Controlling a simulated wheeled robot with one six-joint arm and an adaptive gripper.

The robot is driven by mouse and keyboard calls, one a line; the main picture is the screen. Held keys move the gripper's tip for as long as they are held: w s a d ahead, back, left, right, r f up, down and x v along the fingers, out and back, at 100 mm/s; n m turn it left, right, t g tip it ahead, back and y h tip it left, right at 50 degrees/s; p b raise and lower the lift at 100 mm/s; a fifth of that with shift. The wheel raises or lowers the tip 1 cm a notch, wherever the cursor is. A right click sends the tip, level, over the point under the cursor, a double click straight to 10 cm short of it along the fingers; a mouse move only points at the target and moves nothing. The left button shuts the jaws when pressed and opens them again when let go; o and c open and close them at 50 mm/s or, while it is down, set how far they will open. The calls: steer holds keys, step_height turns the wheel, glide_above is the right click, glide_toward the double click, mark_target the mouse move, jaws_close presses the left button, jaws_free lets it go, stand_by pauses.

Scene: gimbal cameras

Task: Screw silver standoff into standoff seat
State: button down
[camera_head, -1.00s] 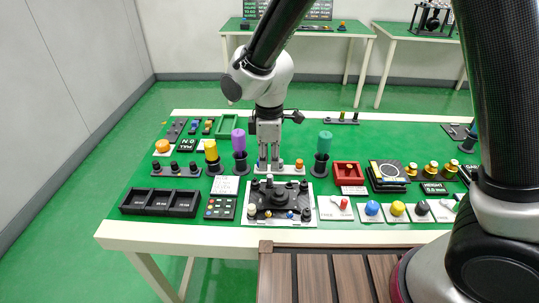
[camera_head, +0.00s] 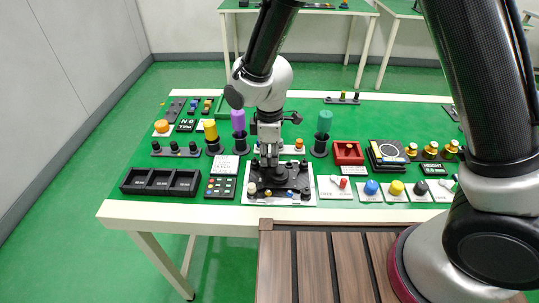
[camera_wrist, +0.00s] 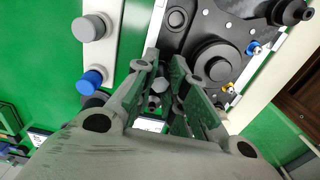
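My gripper (camera_head: 268,160) points down over the back left part of a black fixture (camera_head: 292,182) on a white board, near the table's front edge. In the wrist view my gripper's fingers (camera_wrist: 162,80) are close together around a small silver hex piece (camera_wrist: 160,85), which looks like the silver standoff; its lower end is hard to make out. The fixture in the wrist view has a large round black knob (camera_wrist: 216,62) right of the fingers. I cannot tell which part is the standoff seat, or whether the standoff touches the fixture.
Purple (camera_head: 238,120) and teal (camera_head: 324,121) cylinders stand in black holders behind. A black three-bin tray (camera_head: 160,182) is left; coloured buttons are right.

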steer(key=m, duration=0.4)
steer(key=shift+m, duration=0.3)
stand_by(0.4)
steer(key=m, duration=0.4)
steer(key=shift+f+m, duration=0.1)
steer(key=shift+m, duration=0.2)
steer(key=c, duration=1.4)
jaws_free()
